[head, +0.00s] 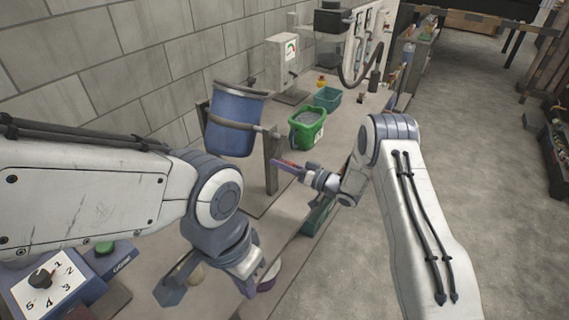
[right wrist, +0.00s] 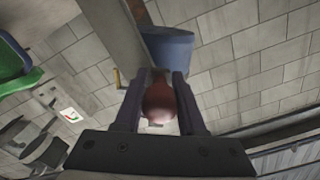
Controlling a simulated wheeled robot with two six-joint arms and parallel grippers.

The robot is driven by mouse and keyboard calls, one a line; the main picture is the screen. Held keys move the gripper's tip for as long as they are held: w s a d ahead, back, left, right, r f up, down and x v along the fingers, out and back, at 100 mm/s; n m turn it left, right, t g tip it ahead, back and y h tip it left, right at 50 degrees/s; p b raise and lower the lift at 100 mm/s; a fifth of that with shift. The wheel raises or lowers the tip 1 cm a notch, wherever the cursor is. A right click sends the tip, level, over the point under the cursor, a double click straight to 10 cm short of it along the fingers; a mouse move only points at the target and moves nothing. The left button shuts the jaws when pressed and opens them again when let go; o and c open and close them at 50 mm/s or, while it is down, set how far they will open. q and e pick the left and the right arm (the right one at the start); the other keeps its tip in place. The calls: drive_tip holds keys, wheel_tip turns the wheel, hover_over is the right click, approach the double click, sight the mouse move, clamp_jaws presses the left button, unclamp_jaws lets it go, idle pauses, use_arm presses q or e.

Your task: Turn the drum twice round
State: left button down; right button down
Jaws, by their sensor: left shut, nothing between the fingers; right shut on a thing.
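The blue drum (head: 235,122) hangs tilted in a metal frame beside the block wall, and part of it shows in the right wrist view (right wrist: 168,50). A red crank handle (right wrist: 160,100) sits between the two fingers of my right gripper (head: 287,164), which is shut on it, to the right of and below the drum. The fingers largely cover the handle in the head view. My left gripper (head: 247,284) is shut and empty, low over the bench, below the drum and apart from it. Its fingertips are hard to make out.
A green bucket (head: 308,128) and a teal bin (head: 327,97) stand behind the handle on the bench. A numbered dial box (head: 48,288) is at lower left. A white gauge box (head: 287,60) stands by the wall.

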drive_tip(key=shift+s+a+r+m, duration=0.25)
drive_tip(key=shift+s+m, duration=0.1)
drive_tip(key=shift+m, duration=0.25)
drive_tip(key=c, duration=0.5)
unclamp_jaws()
drive_tip(key=shift+d+r, duration=0.1)
drive_tip(key=shift+s+d, duration=0.1)
drive_tip(key=shift+d, duration=0.1)
drive_tip(key=b+v, duration=0.3)
drive_tip(key=v, duration=0.7)
drive_tip(key=shift+b, duration=0.3)
